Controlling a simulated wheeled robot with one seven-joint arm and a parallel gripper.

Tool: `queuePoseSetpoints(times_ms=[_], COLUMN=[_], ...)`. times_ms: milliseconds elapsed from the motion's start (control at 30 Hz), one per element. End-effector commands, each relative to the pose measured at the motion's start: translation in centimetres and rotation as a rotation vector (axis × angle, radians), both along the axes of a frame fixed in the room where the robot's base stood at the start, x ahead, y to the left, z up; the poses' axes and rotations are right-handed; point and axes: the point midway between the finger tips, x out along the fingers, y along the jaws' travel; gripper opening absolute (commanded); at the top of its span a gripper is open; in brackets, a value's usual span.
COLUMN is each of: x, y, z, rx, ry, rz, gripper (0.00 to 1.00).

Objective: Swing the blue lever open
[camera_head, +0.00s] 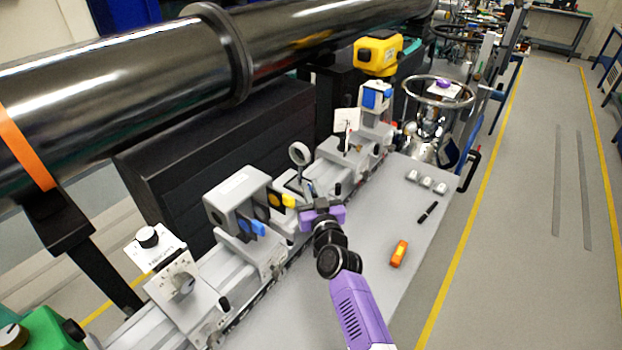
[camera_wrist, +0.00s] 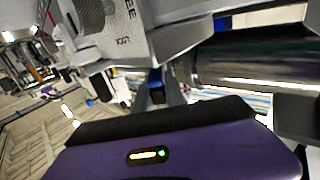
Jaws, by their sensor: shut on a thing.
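My gripper (camera_head: 322,208) is shut over the grey rail, in front of the small parts beside the round lens holder. In the wrist view a blue lever end (camera_wrist: 157,95) with a dark grey stem shows at the middle, just beyond my gripper's dark edge, where the jaws close. The fingertips themselves are hidden there. In the head view my gripper covers whatever lies between the jaws. Another blue handle (camera_head: 251,227) sticks out of a grey box (camera_head: 238,195) to the left, apart from my gripper. A yellow handle (camera_head: 283,200) lies between the two.
A round lens holder (camera_head: 299,155) stands close behind my gripper. A black beam pipe (camera_head: 130,85) runs along the back. An orange tool (camera_head: 399,253), a black pen (camera_head: 428,212) and several small white blocks lie on the grey bench. The bench's right part is mostly clear.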

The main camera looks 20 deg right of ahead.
Motion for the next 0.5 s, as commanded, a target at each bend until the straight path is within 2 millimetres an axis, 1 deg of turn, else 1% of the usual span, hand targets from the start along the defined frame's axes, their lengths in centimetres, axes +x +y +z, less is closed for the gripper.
queuePoseSetpoints(times_ms=[33, 500], x=[0.22, 0.32], y=[-0.18, -0.26], z=[0.89, 1.19], rx=[0.001, 0.001], ry=[-0.009, -0.024], rz=[-0.022, -0.164], gripper=[0.0, 0.0])
